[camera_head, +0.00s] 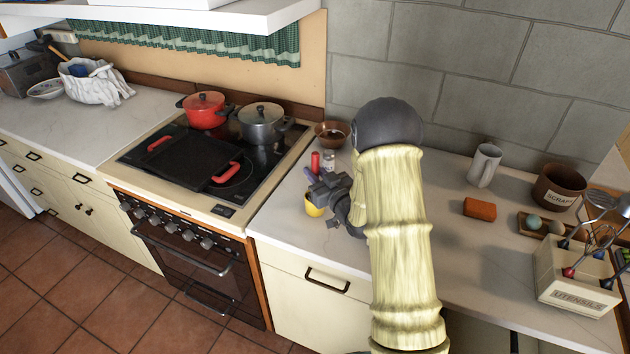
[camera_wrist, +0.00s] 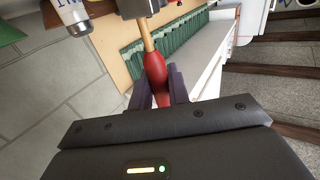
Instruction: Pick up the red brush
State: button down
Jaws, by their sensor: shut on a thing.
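In the wrist view, my gripper (camera_wrist: 160,84) is shut on the red part of a slim handle, the red brush (camera_wrist: 155,70). A tan shaft runs from the red part to a grey block at the top edge, which is cut off. In the head view, my gripper (camera_head: 311,174) is above the counter, just right of the stove. A small upright red piece (camera_head: 315,161) shows at its fingertips and appears to be the brush's handle. A yellow cup (camera_head: 314,206) stands just below the fingers. I cannot tell whether the brush touches the cup or counter.
A pale lidded jar (camera_head: 328,160) and a brown bowl (camera_head: 332,134) stand close behind my gripper. The stove (camera_head: 260,190) with pots is to the left. An orange block (camera_head: 480,209), a grey mug (camera_head: 484,166) and a utensil box (camera_head: 575,280) stand right of my arm.

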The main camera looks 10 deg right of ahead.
jog(key=shift+r, duration=0.1)
notch_tip(320, 180, up, 10)
jog(key=shift+f+b, duration=0.1)
jog(key=shift+b, duration=0.55)
dwell(0.5)
